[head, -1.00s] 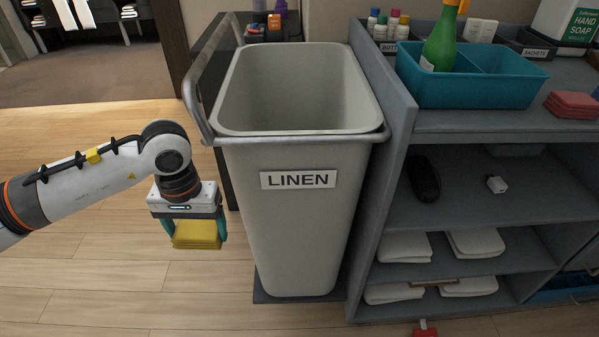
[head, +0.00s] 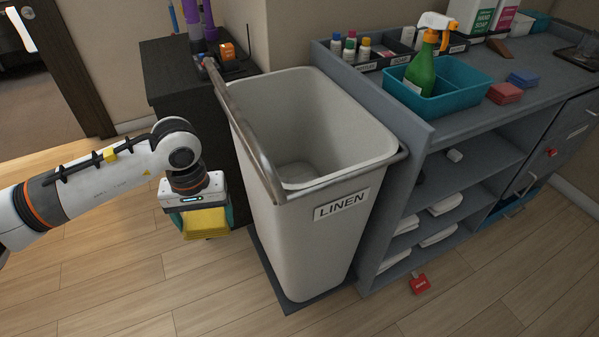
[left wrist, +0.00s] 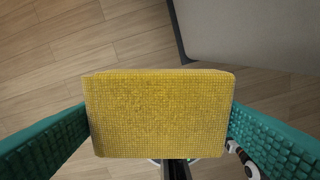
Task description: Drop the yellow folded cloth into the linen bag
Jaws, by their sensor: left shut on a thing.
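The yellow folded cloth (head: 206,223) hangs in my left gripper (head: 204,220), to the left of the linen bag and below its rim. In the left wrist view the cloth (left wrist: 160,115) lies between the two teal fingers, which press on its sides. The linen bag (head: 318,238) is a tall grey bin with a LINEN label and an open top. I see its inside walls and bottom, and no cloth in it. In the left wrist view part of the grey bin (left wrist: 250,30) shows at the upper right. My right gripper is not in view.
A metal handle bar (head: 243,130) runs along the bin's left rim, near my left gripper. A dark cabinet (head: 185,80) stands behind. A grey shelf cart (head: 440,140) with a teal caddy (head: 450,95) adjoins the bin's right.

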